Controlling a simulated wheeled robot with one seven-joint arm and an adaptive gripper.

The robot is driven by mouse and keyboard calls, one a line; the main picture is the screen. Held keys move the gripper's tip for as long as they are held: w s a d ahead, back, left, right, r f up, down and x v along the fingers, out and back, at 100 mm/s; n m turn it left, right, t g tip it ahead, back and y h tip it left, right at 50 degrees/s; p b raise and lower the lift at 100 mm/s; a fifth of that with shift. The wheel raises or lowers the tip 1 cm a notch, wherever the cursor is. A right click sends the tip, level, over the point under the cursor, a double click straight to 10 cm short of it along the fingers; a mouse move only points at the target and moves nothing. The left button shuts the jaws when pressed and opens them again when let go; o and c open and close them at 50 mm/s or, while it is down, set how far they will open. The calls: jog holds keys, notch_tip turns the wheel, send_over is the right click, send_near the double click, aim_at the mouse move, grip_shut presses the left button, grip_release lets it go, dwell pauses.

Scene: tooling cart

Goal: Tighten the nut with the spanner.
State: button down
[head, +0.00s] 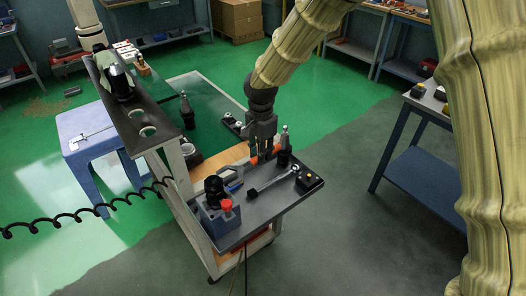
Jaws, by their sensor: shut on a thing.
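My gripper (264,154) is over the far part of the cart's top, pointing down. It is shut on an orange-and-grey tool, which looks like the spanner (252,161). Orange shows on both sides of the fingers, and a grey end reaches left; the fingers hide its middle. Whether the tool touches the top cannot be told. A blue-grey fixture (221,224) stands at the cart's near left corner, with a black round holder (213,187) upright in it and a red knob beside it. The nut is too small to pick out, perhaps on that holder.
Another wrench (273,181) lies on the dark cart top (262,208). A black box with yellow buttons (309,180) is at the right edge, and a dark tool holder (284,150) stands right of my gripper. A raised shelf (139,125) borders the left.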

aim_at(250, 165)
jog(key=shift+s+a, duration=0.7)
jog(key=shift+a, duration=0.15)
jog(key=shift+s+a, duration=0.65)
jog(key=shift+a, duration=0.2)
jog(key=shift+s+a, duration=0.2)
jog(key=shift+s+d+m, duration=0.2)
jog(key=shift+s+m, duration=0.1)
jog(key=shift+s+d+m, duration=0.2)
jog(key=shift+m, duration=0.1)
jog(key=shift+s, duration=0.1)
dwell(0.6)
jog(key=shift+s+d+m, duration=0.3)
jog(key=shift+s+m, duration=0.2)
jog(key=shift+m, duration=0.1)
jog(key=shift+s+d, duration=0.1)
jog(key=shift+s, duration=0.05)
jog(key=shift+s+d+m, duration=0.15)
jog(key=shift+s+m, duration=0.3)
jog(key=shift+m, duration=0.25)
